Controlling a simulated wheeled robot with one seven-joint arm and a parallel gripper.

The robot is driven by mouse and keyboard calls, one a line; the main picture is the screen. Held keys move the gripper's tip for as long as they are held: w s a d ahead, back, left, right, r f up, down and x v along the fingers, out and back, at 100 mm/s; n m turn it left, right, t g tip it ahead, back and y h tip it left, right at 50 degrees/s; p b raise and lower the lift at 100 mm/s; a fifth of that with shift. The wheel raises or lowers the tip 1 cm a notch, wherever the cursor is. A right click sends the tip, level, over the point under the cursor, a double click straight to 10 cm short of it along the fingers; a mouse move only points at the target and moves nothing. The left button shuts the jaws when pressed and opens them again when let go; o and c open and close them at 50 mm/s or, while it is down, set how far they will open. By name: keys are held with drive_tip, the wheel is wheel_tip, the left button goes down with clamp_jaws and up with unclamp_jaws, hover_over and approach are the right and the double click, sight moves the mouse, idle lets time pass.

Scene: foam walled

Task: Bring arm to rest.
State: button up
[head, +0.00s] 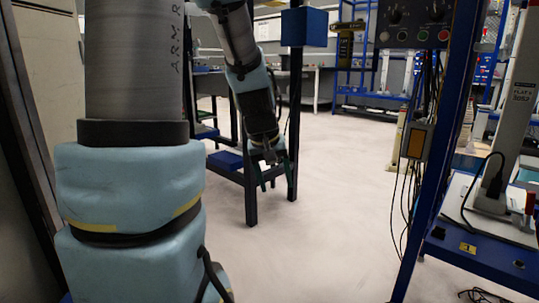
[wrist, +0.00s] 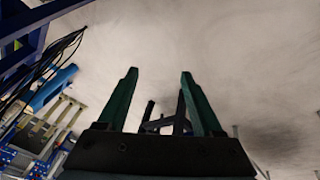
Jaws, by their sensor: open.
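My arm fills the left of the head view and bends over at the top, its far end hanging down. My gripper (head: 277,176) points at the floor in front of a dark blue stand. In the wrist view my gripper (wrist: 160,98) shows two green fingers spread apart with nothing between them. The pale floor (wrist: 225,35) lies beyond the fingertips.
A dark blue post frame (head: 296,120) stands close behind my gripper. A blue rack with a control box (head: 415,25) and hanging cables stands at the right. A pale wall panel (head: 45,70) is close at the left. The middle floor (head: 335,200) is clear.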

drive_tip(key=s+a+f+m+g+y, duration=0.15)
drive_tip(key=s+a+f, duration=0.25)
drive_tip(key=s+a, duration=0.5)
wheel_tip(320, 180, up, 38)
drive_tip(key=p, duration=3.8)
drive_tip(key=shift+s+d+p, duration=0.4)
drive_tip(key=shift+d, duration=0.05)
